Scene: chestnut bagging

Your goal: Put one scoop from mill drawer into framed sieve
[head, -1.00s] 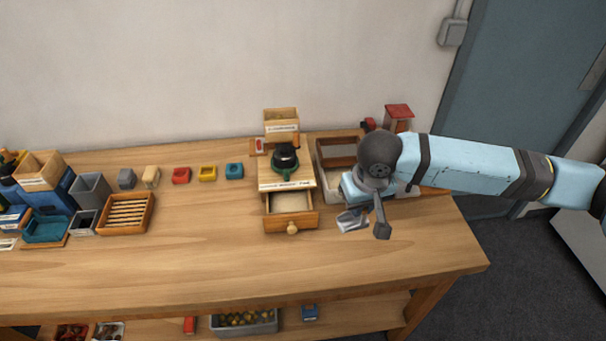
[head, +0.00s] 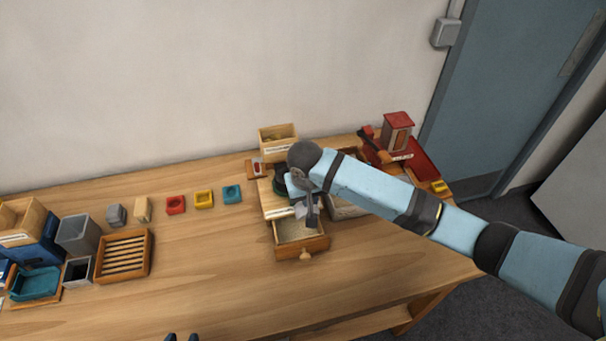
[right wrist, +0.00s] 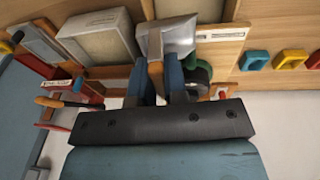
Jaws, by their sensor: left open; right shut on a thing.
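The mill (head: 275,203) stands at the back of the table, its green-and-black top partly behind my right arm. Its wooden drawer (head: 317,244) is pulled out, with pale contents inside. My right gripper (right wrist: 160,72) is shut on the wooden handle of a metal scoop (right wrist: 172,34). In the head view the scoop (head: 301,209) is over the back part of the drawer; whether it touches the contents or carries any is unclear. The framed sieve seems to be in the grey tray (head: 345,211) right of the mill, largely hidden by my arm. My left gripper (head: 182,338) barely shows at the bottom edge, open.
A wooden box (head: 278,146) stands behind the mill. A red lantern-like stand (head: 397,132) and red tray (head: 422,160) are at the back right. Small coloured blocks and a slatted wooden tray (head: 148,262) stand left. The table front is clear.

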